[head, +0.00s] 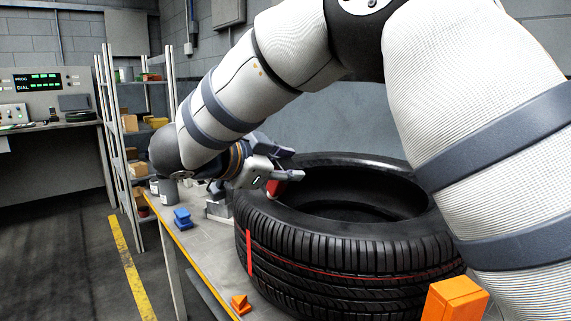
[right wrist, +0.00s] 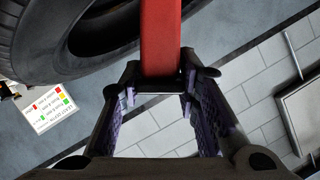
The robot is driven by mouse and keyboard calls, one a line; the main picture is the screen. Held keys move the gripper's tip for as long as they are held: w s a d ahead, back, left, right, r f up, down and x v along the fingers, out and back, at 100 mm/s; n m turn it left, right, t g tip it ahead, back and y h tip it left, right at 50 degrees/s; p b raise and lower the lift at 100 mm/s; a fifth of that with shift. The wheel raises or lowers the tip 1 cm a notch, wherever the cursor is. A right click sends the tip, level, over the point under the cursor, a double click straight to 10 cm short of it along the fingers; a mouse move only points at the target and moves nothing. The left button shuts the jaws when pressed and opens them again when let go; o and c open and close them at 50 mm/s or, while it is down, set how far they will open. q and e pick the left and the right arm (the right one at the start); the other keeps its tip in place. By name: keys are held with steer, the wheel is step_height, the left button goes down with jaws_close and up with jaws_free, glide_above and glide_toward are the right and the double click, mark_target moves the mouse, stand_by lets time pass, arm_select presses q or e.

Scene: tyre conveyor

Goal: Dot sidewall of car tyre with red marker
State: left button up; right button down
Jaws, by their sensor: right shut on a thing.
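The black car tyre (head: 345,245) lies on its side on the bench, its upper sidewall (head: 300,217) facing up. A thin red line runs around its tread, with a red upright stripe at the left. My right gripper (head: 280,176) is at the tyre's far left edge, shut on the red marker (head: 272,187). In the right wrist view the marker (right wrist: 160,40) stands out from between the fingers (right wrist: 158,84), and the tyre (right wrist: 85,35) is beside it. The marker's tip is out of that view, so I cannot tell whether it touches the sidewall. My left gripper is not in view.
A blue block (head: 182,218), grey cans (head: 168,190) and a small orange piece (head: 240,304) stand on the bench's left side. A larger orange block (head: 455,298) is at front right. Shelving (head: 128,150) stands behind left. The floor (head: 75,260) at left is clear.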

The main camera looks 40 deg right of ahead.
steer(key=shift+f, duration=0.65)
stand_by(0.7)
steer(key=shift+r, duration=3.55)
steer(key=shift+f, duration=0.1)
